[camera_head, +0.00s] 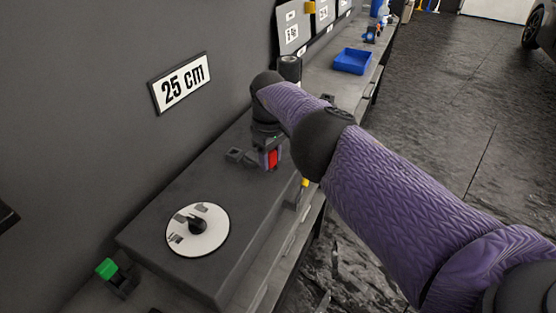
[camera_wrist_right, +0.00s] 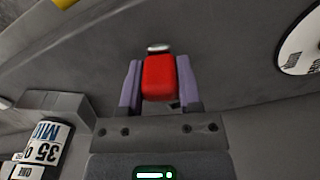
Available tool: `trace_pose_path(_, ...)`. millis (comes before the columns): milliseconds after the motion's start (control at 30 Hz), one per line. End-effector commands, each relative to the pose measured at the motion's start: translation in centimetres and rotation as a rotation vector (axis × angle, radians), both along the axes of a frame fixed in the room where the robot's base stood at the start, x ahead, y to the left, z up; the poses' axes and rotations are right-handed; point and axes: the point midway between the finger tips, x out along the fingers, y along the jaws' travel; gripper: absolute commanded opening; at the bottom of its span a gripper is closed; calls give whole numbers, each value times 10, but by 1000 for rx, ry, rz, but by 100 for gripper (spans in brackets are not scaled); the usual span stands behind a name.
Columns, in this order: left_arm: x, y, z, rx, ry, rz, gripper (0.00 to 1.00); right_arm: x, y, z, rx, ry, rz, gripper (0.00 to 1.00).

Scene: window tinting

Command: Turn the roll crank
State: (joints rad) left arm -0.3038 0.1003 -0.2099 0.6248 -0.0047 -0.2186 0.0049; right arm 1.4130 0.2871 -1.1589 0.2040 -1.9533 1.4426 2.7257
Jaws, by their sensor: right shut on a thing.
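The red crank handle (camera_head: 273,158) stands at the far end of the dark bench-top box (camera_head: 150,235). My right gripper (camera_head: 268,160) comes down over it, with its fingers on both sides. In the right wrist view the red handle (camera_wrist_right: 158,80) sits between the two purple-grey fingers of the right gripper (camera_wrist_right: 159,66), which is shut on it. A small metal tip shows just beyond the handle. The crank's arm and shaft are mostly hidden by the gripper. My left gripper is not in view.
A white dial (camera_head: 198,230) with a black pointer lies on the box. A green knob (camera_head: 107,268) is at the near left. A "25 cm" sign (camera_head: 180,82) hangs on the wall. A blue tray (camera_head: 352,61) is farther along the bench. Open floor lies to the right.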

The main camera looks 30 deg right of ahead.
Motion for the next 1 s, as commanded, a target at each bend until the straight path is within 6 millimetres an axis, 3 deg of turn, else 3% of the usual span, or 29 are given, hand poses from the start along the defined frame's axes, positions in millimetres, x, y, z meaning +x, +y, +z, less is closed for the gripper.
trace_pose_path(433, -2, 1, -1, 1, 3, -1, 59, 1, 2, 0, 0, 0, -4, 0)
trace_pose_path(467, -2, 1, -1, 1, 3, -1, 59, 1, 2, 0, 0, 0, -4, 50)
trace_pose_path(600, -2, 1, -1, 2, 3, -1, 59, 1, 2, 0, 0, 0, -4, 79)
trace_pose_path(867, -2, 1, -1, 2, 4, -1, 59, 1, 2, 0, 0, 1, -4, 79)
trace_pose_path(1000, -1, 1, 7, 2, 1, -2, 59, 1, 2, 11, -1, 0, -4, 79)
